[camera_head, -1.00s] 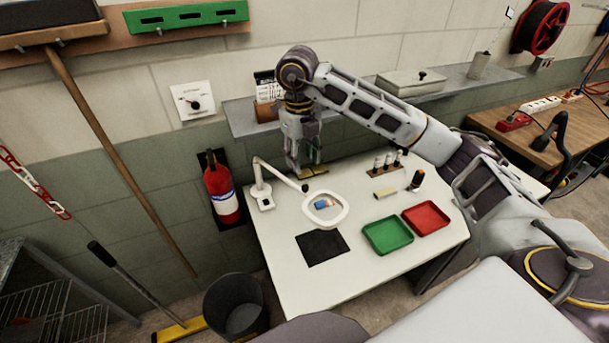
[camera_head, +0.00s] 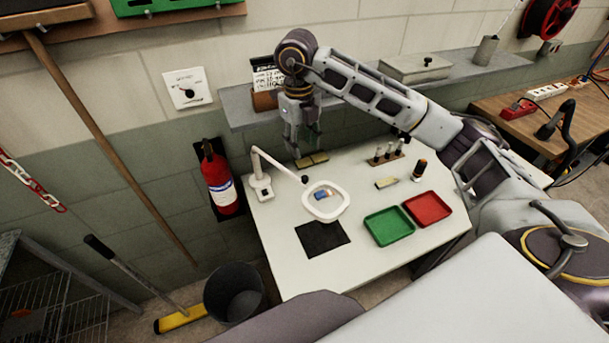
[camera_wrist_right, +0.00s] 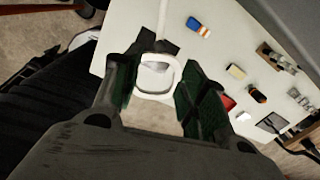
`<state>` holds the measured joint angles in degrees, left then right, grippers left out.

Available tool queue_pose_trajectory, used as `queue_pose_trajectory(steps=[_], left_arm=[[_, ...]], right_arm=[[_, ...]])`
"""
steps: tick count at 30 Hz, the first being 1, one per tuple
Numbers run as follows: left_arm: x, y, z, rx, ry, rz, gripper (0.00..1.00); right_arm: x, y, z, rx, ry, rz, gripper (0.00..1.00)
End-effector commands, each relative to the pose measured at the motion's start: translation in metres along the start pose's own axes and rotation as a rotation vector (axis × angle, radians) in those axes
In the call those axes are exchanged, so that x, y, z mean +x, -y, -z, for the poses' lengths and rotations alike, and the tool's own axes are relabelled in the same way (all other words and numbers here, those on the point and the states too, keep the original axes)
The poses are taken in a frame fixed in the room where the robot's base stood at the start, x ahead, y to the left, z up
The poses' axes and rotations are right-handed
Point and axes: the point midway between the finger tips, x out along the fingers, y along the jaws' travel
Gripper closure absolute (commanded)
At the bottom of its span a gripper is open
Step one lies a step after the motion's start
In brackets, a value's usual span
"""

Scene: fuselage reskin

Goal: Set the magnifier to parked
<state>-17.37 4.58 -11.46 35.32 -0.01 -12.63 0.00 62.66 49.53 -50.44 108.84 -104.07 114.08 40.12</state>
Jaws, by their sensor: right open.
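The magnifier is a white stand lamp on the pale table (camera_head: 290,270). Its base (camera_head: 262,189) stands at the table's left, and a thin arm leads to a square ring head (camera_head: 344,205) over the table. A small blue and orange thing (camera_head: 321,196) shows through the ring. My right gripper (camera_head: 306,150) is above the table's back edge, behind the ring and apart from it. In the right wrist view, the open, empty gripper (camera_wrist_right: 158,90) frames the ring (camera_wrist_right: 139,76) between its fingers, with the ring beyond them. My left gripper is not in view.
A black mat (camera_head: 322,240) lies in front of the ring. A green tray (camera_head: 389,226) and a red tray (camera_head: 427,208) are to the right. A rack of small bottles (camera_head: 385,156) stands at the back. A shelf (camera_head: 240,117) runs behind my right arm.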

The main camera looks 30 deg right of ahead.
Motion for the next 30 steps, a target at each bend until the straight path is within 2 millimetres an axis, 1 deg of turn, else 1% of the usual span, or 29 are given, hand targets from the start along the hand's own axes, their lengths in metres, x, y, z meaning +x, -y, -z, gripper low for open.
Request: queue_pose_trajectory(steps=[5,9,24,30], left_arm=[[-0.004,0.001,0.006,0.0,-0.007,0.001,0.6],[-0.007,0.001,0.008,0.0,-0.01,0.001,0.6],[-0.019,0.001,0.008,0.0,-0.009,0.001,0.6],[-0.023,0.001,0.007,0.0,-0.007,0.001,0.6]], right_arm=[[0.015,0.0,0.001,0.0,-0.002,0.0,0.58],[0.032,0.0,0.001,0.0,-0.003,0.001,0.58],[0.097,0.0,0.001,0.0,-0.003,0.0,0.58],[0.118,0.0,0.001,0.0,-0.001,-0.001,0.58]])
